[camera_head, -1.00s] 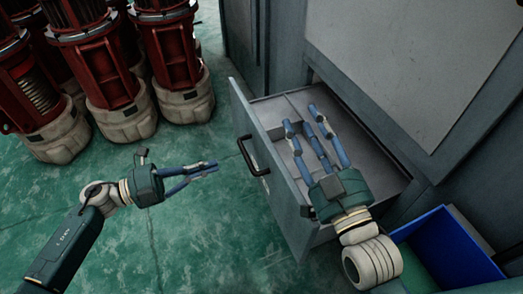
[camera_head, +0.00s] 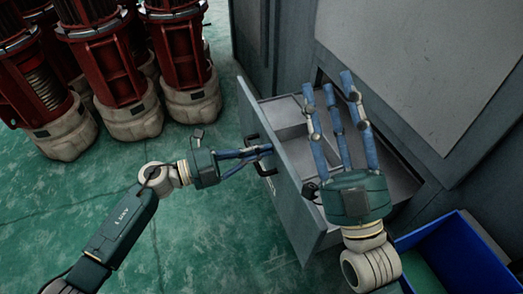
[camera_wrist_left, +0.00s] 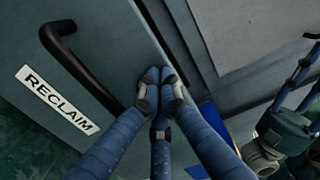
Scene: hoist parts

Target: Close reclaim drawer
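The grey reclaim drawer (camera_head: 290,185) stands pulled out of the cabinet, its interior open from above. Its front panel carries a dark handle (camera_head: 268,170), partly hidden by my left fingers. In the left wrist view the handle (camera_wrist_left: 80,65) and the RECLAIM label (camera_wrist_left: 57,99) are left of the fingers. My left gripper (camera_head: 265,149) has its fingertips together at the drawer front, beside the handle; no object shows between them. In the left wrist view the gripper (camera_wrist_left: 160,85) is in front of the panel; contact cannot be told. My right gripper (camera_head: 338,90) is open and empty above the drawer.
The cabinet (camera_head: 420,70) rises behind the drawer. A blue bin (camera_head: 465,250) stands at the lower right, close to my right arm. Several red hoist units (camera_head: 115,70) with pale bases stand at the upper left. The green floor (camera_head: 200,245) left of the drawer is clear.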

